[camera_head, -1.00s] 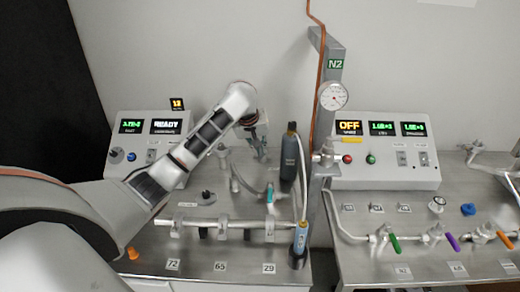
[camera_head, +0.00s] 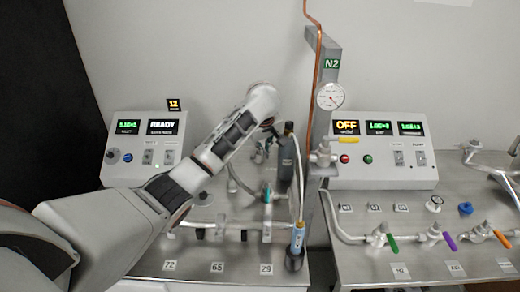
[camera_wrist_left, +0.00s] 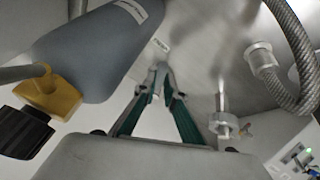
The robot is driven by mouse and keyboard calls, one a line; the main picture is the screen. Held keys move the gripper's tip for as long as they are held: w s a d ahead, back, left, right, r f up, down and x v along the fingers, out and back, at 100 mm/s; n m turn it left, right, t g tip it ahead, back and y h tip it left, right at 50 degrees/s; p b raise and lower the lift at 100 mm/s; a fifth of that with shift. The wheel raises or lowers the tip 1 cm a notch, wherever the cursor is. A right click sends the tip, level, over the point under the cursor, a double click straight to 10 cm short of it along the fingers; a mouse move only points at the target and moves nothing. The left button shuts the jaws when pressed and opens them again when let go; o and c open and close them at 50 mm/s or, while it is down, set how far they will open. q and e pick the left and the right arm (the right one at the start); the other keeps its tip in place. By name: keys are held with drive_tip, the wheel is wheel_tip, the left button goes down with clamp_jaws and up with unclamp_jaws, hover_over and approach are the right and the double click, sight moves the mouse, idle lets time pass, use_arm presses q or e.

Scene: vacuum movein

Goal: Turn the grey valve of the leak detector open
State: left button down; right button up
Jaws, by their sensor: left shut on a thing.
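The leak detector, a light grey box with a READY display (camera_head: 145,150), stands at the left back of the bench. My left arm reaches past it to the right. My left gripper (camera_head: 262,153) is mostly hidden behind its own wrist, close to the dark grey bottle (camera_head: 287,160). In the left wrist view, the teal-sided fingers (camera_wrist_left: 158,78) come together on a small grey part, apparently the grey valve (camera_wrist_left: 154,88). The fingers hide most of it, so its turn angle cannot be told. My right gripper is out of view.
The N2 post (camera_head: 329,110) rises beside the bottle. In the wrist view, a braided hose (camera_wrist_left: 292,50) is at right.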

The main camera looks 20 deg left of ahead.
use_arm(q)
drive_tip(key=c, duration=2.1)
unclamp_jaws()
drive_tip(key=v, duration=1.2)
